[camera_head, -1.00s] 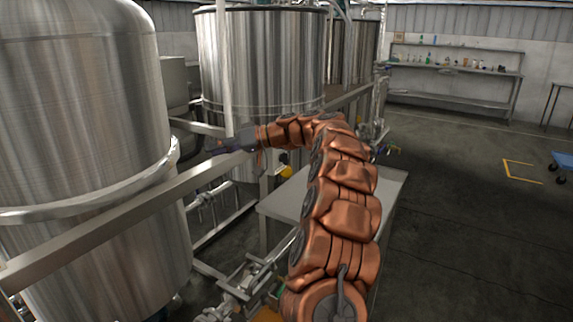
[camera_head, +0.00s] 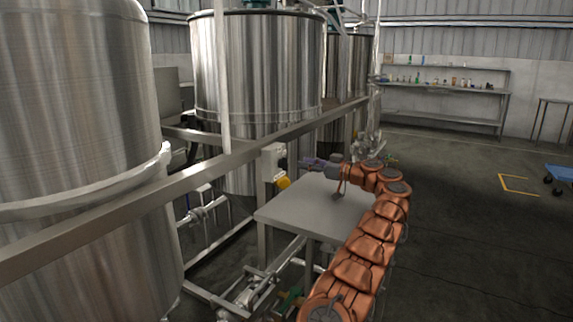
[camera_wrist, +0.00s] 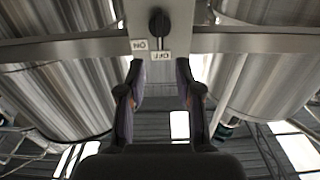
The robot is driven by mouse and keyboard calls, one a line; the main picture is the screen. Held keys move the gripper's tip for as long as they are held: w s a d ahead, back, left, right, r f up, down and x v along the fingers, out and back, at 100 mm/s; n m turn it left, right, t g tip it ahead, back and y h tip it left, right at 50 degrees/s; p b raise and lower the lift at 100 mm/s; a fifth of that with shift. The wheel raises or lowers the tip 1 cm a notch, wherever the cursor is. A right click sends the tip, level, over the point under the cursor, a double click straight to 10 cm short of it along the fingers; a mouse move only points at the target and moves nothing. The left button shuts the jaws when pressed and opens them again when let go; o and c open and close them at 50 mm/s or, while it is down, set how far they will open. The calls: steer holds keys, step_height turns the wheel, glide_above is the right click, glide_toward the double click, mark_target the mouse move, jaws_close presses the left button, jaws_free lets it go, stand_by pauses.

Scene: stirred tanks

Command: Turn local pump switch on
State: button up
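The pump switch shows in the wrist view as a black rotary knob (camera_wrist: 159,23) on a light box. An "ON" label (camera_wrist: 139,44) and an "OFF" label (camera_wrist: 157,56) appear upside down beside it. The knob's long side lies roughly vertical in the picture, in line with the OFF label. In the head view, the light box (camera_head: 272,160) is mounted on the frame post; its knob face cannot be made out. My gripper (camera_wrist: 160,72) is open and empty, its fingers apart below the knob in the wrist view. In the head view, my gripper (camera_head: 313,163) is right of the box, apart from it.
A grey table (camera_head: 315,207) stands beneath my gripper. A metal rail (camera_head: 220,165) runs along the steel tanks (camera_head: 258,75). A yellow part (camera_head: 284,183) sits just below the box. Pipes and valves (camera_head: 240,290) are low down.

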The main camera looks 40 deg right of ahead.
mark_target(284, 164)
steer(key=x, duration=0.7)
steer(key=shift+w+p, duration=0.2)
steer(key=shift+p, duration=0.1)
steer(key=shift+a, duration=0.1)
jaws_close()
